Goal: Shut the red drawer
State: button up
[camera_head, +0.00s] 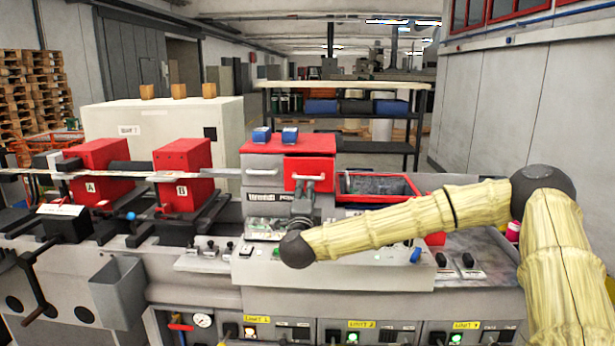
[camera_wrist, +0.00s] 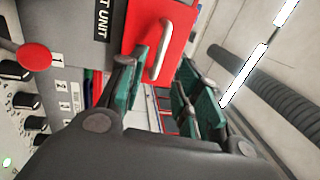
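The red drawer (camera_head: 318,165) is in the right half of a cabinet on the machine in the head view. Its front stands forward of the drawer beside it, so it looks partly pulled out. Its pale handle (camera_head: 309,178) faces me. In the wrist view the red drawer (camera_wrist: 184,22) and its handle (camera_wrist: 160,50) fill the upper middle. My gripper (camera_wrist: 170,86) is open, its green-padded fingers apart near the handle's lower end. I see nothing held, and contact with the handle cannot be told. In the head view my gripper (camera_head: 302,208) is below the drawer, mostly hidden by my wrist.
A grey-fronted drawer (camera_head: 262,180) sits left of the red one, with blue items (camera_head: 289,135) on the red cabinet top. A red tray (camera_head: 379,185) lies to the right. Red blocks A (camera_head: 98,170) and B (camera_head: 183,168) stand left. A red button (camera_wrist: 34,57) shows in the wrist view.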

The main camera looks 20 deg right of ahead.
aim_at(307, 179)
jog(key=p+x, duration=0.3)
jog(key=x, duration=0.5)
jog(key=shift+s+r, duration=0.1)
jog(key=shift+r, duration=0.05)
jog(key=shift+w+d+p, duration=0.35)
jog(key=shift+w, duration=0.25)
grip_shut()
